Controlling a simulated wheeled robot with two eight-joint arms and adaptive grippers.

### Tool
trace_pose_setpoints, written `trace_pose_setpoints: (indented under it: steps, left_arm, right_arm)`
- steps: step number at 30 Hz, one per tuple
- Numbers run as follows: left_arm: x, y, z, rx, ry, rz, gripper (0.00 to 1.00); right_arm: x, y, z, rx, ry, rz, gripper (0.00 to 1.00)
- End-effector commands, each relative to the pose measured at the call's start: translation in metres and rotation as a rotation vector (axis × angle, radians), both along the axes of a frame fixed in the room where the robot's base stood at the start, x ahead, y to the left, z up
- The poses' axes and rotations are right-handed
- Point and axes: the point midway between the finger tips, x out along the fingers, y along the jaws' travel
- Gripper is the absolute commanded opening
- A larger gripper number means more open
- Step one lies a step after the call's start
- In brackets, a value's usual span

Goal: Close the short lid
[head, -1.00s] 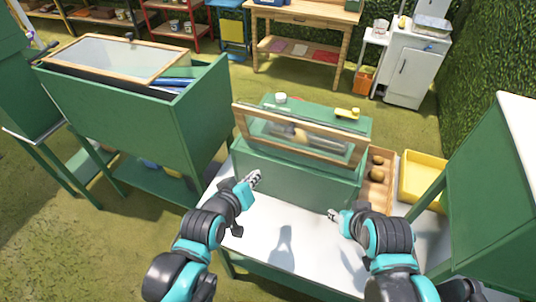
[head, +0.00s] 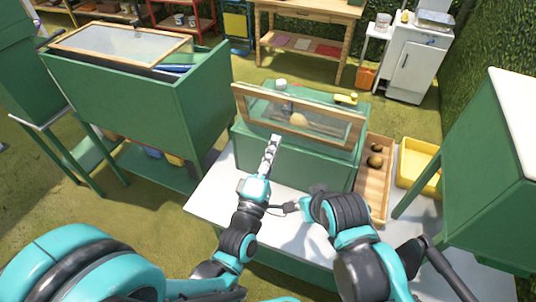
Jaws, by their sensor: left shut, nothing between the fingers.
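A wood-framed glass lid (head: 300,122) stands raised and tilted at the front edge of a small green box (head: 285,162) on the white table. Through the glass I see the box's inside with a pale, rounded object. My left gripper (head: 274,143) is shut and empty, pointing up in front of the box, its tip close to the lower edge of the lid; I cannot tell whether it touches. My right gripper (head: 290,207) is low over the table in front of the box, small and partly hidden by its own arm.
A wooden tray (head: 371,205) with round brown items stands right of the box, and a yellow bin (head: 418,167) is beyond it. A larger green box with a framed glass lid (head: 120,50) stands left. The white tabletop (head: 215,187) is mostly clear in front.

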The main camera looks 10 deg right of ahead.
Motion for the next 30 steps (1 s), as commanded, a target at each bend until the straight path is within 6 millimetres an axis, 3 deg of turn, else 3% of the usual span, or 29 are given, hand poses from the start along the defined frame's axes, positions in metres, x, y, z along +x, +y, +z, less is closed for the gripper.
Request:
trace_pose_setpoints:
  steps: [6,12,30]
  left_arm:
    - [0.036,-0.022,0.008,0.002,0.000,0.000,0.00]
    - [0.055,-0.033,0.014,0.004,0.000,0.000,0.00]
    - [0.063,-0.036,0.019,0.008,0.008,-0.002,0.00]
  right_arm:
    - [0.000,0.000,-0.005,0.000,0.000,0.000,0.40]
    - [0.000,0.000,-0.008,0.000,0.000,0.000,0.40]
    - [0.000,0.000,-0.004,0.000,0.000,0.000,0.40]
